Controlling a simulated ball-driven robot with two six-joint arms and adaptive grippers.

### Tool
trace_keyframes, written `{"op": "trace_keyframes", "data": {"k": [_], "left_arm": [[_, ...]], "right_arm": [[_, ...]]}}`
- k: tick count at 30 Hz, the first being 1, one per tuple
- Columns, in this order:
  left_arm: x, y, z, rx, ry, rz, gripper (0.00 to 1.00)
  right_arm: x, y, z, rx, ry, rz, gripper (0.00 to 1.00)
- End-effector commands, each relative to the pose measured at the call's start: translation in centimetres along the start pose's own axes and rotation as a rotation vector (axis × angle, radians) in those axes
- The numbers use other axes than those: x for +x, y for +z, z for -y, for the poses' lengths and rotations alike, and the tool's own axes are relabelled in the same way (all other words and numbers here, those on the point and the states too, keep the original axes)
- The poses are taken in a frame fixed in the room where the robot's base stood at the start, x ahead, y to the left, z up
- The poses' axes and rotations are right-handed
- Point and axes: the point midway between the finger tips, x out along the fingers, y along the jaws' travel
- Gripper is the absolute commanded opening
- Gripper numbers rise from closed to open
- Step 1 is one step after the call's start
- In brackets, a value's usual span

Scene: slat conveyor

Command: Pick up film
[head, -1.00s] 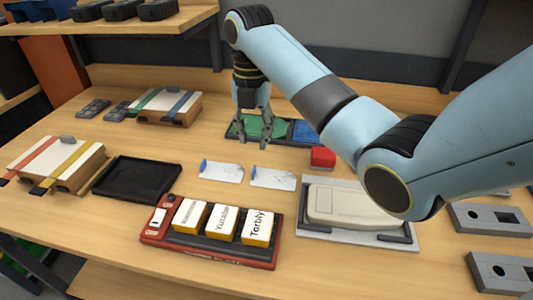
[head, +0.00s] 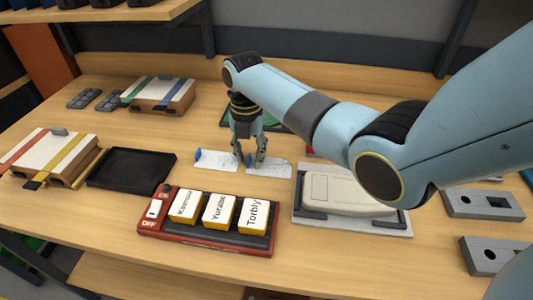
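Two clear-white film pieces with blue tabs lie flat on the table in the head view: a left film (head: 217,161) and a right film (head: 270,170). My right gripper (head: 250,164) points down at the left end of the right film, near its blue tab. Its two fingers are apart. I cannot tell whether the fingertips touch the film. The fingers partly cover the gap between the two films. My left gripper is out of view.
A red slat conveyor (head: 150,226) with three labelled yellow-white boxes (head: 219,211) stands in front. A black tray (head: 131,168) is to the left. A grey fixture with a beige device (head: 345,193) is to the right.

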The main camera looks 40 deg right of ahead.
Motion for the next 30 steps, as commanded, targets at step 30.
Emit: {"op": "trace_keyframes", "data": {"k": [30], "left_arm": [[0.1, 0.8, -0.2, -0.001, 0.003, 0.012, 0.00]], "right_arm": [[-2.3, 0.1, 0.0, 0.001, 0.002, 0.002, 0.00]]}}
